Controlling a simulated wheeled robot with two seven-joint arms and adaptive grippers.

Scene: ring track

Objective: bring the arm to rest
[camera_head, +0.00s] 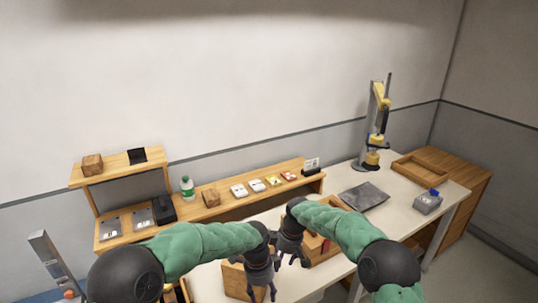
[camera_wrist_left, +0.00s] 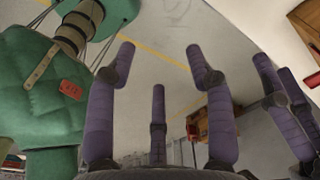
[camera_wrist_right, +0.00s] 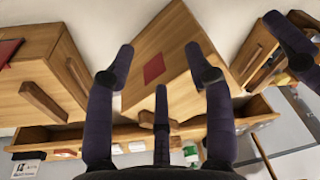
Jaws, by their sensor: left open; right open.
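My two green-sleeved arms reach over the white table (camera_head: 400,195) from the front. My left gripper (camera_head: 262,294) hangs low at the front, with fingers apart and empty; its spread fingers show in the left wrist view (camera_wrist_left: 160,50) over grey floor. My right gripper (camera_head: 291,262) is close beside it on the right, open and empty. In the right wrist view its spread fingers (camera_wrist_right: 158,50) are over a wooden box (camera_wrist_right: 158,68) with a red square. Whether they touch that box cannot be told.
Wooden boxes (camera_head: 235,279) stand close around the grippers. Behind is a wooden shelf (camera_head: 225,212) with a green bottle (camera_head: 187,187) and small packs. A dark plate (camera_head: 364,196), a yellow device on a stand (camera_head: 376,130) and an empty wooden tray (camera_head: 420,169) are at right.

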